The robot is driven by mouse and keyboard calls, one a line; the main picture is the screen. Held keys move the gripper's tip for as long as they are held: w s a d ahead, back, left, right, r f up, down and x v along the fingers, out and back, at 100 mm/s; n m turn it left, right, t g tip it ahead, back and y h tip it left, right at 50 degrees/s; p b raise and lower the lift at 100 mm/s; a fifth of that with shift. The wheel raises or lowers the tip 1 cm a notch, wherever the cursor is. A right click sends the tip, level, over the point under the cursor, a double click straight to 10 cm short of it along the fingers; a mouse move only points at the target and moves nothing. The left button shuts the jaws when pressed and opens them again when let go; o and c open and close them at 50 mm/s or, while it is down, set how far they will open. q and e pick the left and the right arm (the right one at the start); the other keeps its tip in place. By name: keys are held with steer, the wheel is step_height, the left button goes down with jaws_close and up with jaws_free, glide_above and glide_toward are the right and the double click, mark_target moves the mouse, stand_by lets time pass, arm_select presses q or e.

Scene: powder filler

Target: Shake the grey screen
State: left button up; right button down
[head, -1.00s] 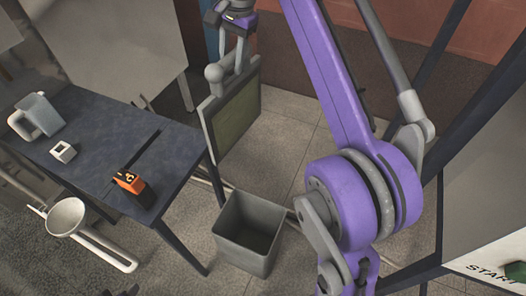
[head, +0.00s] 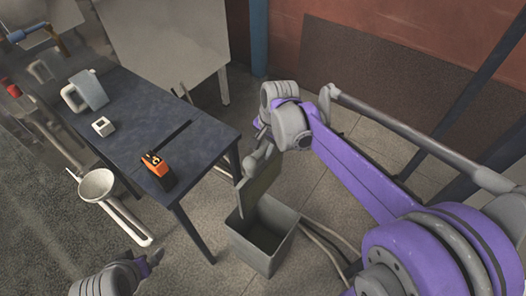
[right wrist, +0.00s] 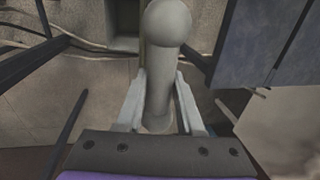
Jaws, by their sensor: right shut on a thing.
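The grey screen (head: 262,182) is a flat panel with a greenish face and a rounded grey handle (head: 256,160). My right gripper (head: 268,142) is shut on the handle. The screen hangs tilted and nearly edge-on over the grey bin (head: 277,258), with its lower part at the bin's opening; I cannot tell whether it touches. In the right wrist view, the handle (right wrist: 166,60) stands between the two fingers (right wrist: 158,100), and the panel is mostly hidden. My left gripper (head: 150,262) is low at the left, its fingers too small to read.
A dark table (head: 190,150) stands left of the bin, carrying an orange-and-black device (head: 158,170), a small white block (head: 103,126) and a grey handled container (head: 88,92). A white bowl-shaped scoop (head: 97,184) is beside the table. Cables lie on the floor right of the bin.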

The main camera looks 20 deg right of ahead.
mark_target(264, 163)
steer(key=shift+s+a+f, duration=0.2)
steer(key=shift+s+f, duration=0.2)
steer(key=shift+f, duration=0.2)
steer(key=shift+s+f+b, duration=0.1)
steer(key=shift+f+b, duration=1.25)
steer(key=shift+f, duration=1.15)
arm_select(q)
steer(key=f, duration=0.1)
steer(key=s+f, duration=0.1)
steer(key=f, duration=0.1)
steer(key=shift+s+f, duration=0.3)
arm_select(e)
steer(key=a, duration=0.5)
steer(key=shift+a, duration=0.15)
steer(key=shift+d+r, duration=0.1)
steer(key=shift+d, duration=2.6)
steer(key=shift+a, duration=0.15)
